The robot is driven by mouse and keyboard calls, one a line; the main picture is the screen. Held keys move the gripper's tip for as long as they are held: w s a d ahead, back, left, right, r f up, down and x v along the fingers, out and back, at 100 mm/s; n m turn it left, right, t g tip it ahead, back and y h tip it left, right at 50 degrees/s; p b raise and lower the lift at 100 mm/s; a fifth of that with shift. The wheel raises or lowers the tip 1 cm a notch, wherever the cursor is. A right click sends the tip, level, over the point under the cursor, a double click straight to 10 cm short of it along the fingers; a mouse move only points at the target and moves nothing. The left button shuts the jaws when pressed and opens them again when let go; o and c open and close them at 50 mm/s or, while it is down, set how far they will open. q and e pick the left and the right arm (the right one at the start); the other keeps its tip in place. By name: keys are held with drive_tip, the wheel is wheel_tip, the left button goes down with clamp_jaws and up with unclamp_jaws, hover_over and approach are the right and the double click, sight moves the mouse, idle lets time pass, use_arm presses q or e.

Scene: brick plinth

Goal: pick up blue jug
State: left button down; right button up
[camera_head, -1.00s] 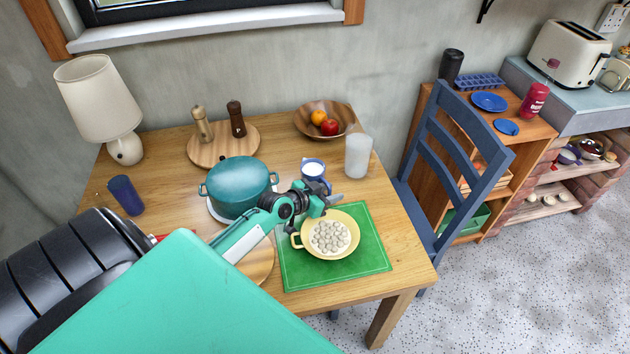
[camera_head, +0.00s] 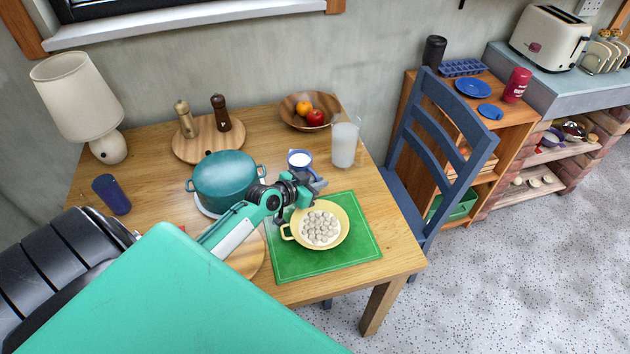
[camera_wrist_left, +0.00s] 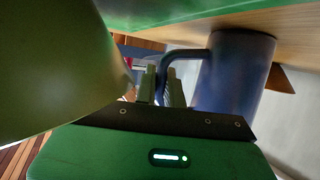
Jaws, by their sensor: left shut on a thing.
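The blue jug (camera_head: 300,161) stands on the wooden table, with white contents showing at its top. My left arm and gripper (camera_head: 312,184) hide its lower part in the head view. In the left wrist view the jug (camera_wrist_left: 238,72) is a dark blue cylinder with a handle curving towards my gripper. My left gripper (camera_wrist_left: 160,84) is shut on that handle, with one finger on each side of it. The jug seems to rest on the table; any gap beneath it cannot be told. My right gripper is not in view.
A yellow pan (camera_head: 341,237) of white pieces sits on a green mat (camera_head: 362,246) close to my gripper. A teal pot (camera_head: 226,180) stands left. A frosted glass (camera_head: 344,146) stands right, with a fruit bowl (camera_head: 290,118) behind. A blue chair (camera_head: 451,150) borders the table.

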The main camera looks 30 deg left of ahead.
use_arm(q)
drive_tip(key=shift+r, duration=0.25)
drive_tip(key=shift+r, duration=1.1)
wheel_tip(320, 180, up, 17)
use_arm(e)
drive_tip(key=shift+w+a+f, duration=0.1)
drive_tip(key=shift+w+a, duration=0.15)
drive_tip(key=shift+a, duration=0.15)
use_arm(q)
drive_tip(key=shift+r, duration=0.15)
drive_tip(key=shift+d, duration=0.1)
